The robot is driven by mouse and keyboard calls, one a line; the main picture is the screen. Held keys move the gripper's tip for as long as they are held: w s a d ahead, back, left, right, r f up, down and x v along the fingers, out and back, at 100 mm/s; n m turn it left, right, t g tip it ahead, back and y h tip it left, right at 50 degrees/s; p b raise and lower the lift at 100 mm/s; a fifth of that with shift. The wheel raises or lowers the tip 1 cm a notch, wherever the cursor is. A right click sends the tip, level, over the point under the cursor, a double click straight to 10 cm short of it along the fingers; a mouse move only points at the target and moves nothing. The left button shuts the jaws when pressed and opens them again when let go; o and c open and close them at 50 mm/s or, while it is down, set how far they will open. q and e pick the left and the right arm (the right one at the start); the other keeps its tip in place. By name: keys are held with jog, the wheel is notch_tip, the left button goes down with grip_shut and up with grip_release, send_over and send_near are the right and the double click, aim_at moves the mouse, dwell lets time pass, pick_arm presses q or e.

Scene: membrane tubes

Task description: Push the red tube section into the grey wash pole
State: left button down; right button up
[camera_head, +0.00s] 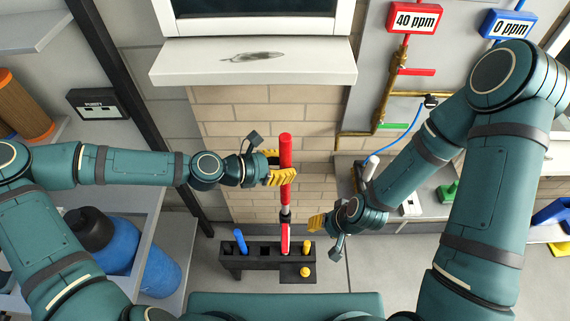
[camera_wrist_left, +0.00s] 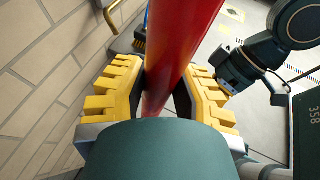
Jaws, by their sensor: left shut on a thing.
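The red tube section (camera_head: 286,152) stands nearly upright in the middle of the head view. My left gripper (camera_head: 281,177) is shut on it; in the left wrist view both yellow fingers flank the red tube (camera_wrist_left: 178,45). Below the gripper the red continues down to a short grey and dark joint (camera_head: 285,212), which may be part of the grey wash pole. I cannot tell how far the parts overlap. Under it a red and white piece reaches the black rack (camera_head: 260,262). My right gripper (camera_head: 317,222) is right of the joint, apart from it; its finger opening is unclear.
The black rack also holds a blue piece (camera_head: 240,240) and yellow pieces (camera_head: 306,260). A window sill (camera_head: 255,65) juts out above the brick wall. Brass pipes with a red 40 ppm sign (camera_head: 414,18) and a blue 0 ppm sign (camera_head: 508,24) are at right. Blue containers (camera_head: 158,272) stand lower left.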

aim_at(285, 184)
pick_arm(q)
jog(key=shift+p, duration=0.3)
jog(key=shift+f+b, duration=2.5)
jog(key=shift+f, duration=1.5)
jog(key=c, duration=0.7)
grip_release()
jog(key=shift+c, duration=0.2)
jog(key=shift+a, duration=0.1)
jog(key=v, duration=1.1)
jog(key=shift+s+a, duration=0.2)
jog(key=shift+a, duration=0.15)
jog(key=shift+r, duration=0.15)
